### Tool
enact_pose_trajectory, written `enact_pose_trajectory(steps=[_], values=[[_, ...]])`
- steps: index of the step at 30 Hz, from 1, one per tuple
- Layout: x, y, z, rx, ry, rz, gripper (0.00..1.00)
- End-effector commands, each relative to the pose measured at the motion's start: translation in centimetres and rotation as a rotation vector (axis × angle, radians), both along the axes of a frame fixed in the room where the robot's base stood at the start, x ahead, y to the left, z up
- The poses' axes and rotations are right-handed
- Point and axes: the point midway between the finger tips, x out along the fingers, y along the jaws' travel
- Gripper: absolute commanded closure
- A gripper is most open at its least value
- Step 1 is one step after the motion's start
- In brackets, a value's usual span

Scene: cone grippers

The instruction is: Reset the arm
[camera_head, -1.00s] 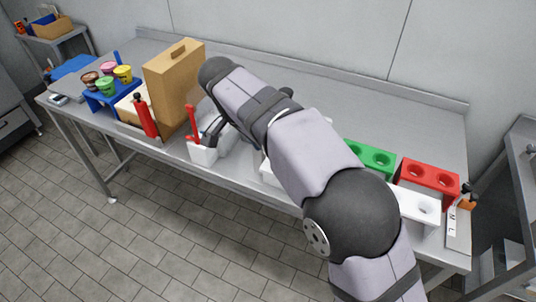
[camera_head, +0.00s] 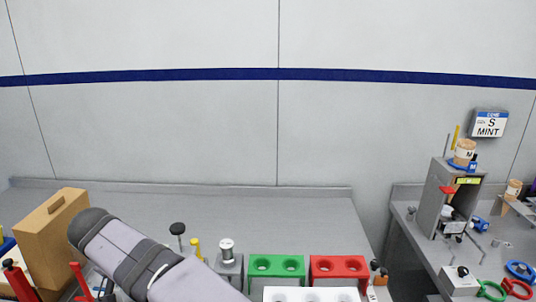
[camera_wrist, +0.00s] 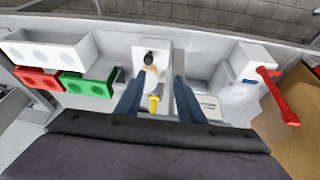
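My arm (camera_head: 140,258) reaches from the bottom of the head view up to the left, over the bench. My gripper is hidden in the head view. In the wrist view my gripper (camera_wrist: 160,76) shows two dark blue fingers set well apart, with no object visibly held between them. Beyond the fingers, a white holder (camera_wrist: 166,48) with a black-topped item stands below. A small yellow piece (camera_wrist: 154,103) shows between the fingers, lower in the picture.
A green holder (camera_head: 276,268), a red holder (camera_head: 338,267) and a white holder (camera_head: 310,294) stand right of my arm. A wooden box (camera_head: 50,238) is left. A grey machine (camera_head: 433,198) stands on the right-hand table. The rear bench is clear.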

Motion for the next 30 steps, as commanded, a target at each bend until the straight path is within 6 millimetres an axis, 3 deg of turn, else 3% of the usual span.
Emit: enact_pose_trajectory(steps=[4,7,10,14,17,22,30], values=[[0.0,2.1,-1.2,-0.028,0.013,0.280,0.65],[-1.2,2.3,-4.6,-0.084,0.063,0.480,0.65],[-3.5,1.2,-9.4,-0.146,0.145,0.675,0.65],[-6.9,-1.4,-13.7,-0.190,0.236,0.866,0.65],[-8.9,-4.8,-16.0,-0.203,0.302,0.947,0.65],[-11.2,-12.7,-18.1,-0.183,0.402,0.945,0.65],[-16.4,-27.8,-18.4,-0.080,0.542,0.610,0.65]])
